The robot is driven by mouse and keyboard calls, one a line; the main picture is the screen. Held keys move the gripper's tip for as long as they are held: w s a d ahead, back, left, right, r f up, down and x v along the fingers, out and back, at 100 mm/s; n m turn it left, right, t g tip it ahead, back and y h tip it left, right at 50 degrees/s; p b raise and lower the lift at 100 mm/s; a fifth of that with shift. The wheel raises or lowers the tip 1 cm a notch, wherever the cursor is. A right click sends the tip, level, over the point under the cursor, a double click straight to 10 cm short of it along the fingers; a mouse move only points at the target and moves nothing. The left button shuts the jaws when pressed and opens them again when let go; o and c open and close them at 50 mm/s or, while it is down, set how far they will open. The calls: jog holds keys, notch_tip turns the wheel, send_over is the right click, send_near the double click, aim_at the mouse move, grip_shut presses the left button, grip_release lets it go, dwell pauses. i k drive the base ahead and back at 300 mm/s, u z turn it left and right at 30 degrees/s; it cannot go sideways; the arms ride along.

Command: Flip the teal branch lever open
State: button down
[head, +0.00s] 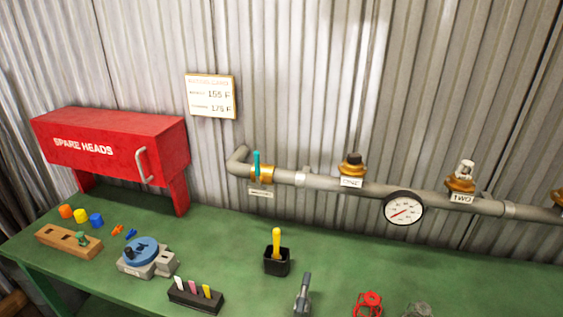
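The teal branch lever (256,162) stands upright on a brass valve (266,174) near the left end of the grey pipe (326,183). The lever lies across the line of the pipe. A small label (261,193) hangs just below the valve; its text is too small to read. My gripper does not show in the head view, and nothing is seen touching the lever.
A red "SPARE HEADS" box (105,140) stands left of the pipe. A gauge (404,209) and brass outlets (352,166) are to the right. The green bench (225,250) holds a black cup (277,262), a grey tool (303,293) and a red handwheel (368,304).

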aim_at(258, 183)
jog(key=z, duration=0.05)
jog(key=i, duration=1)
jog(key=u, duration=0.05)
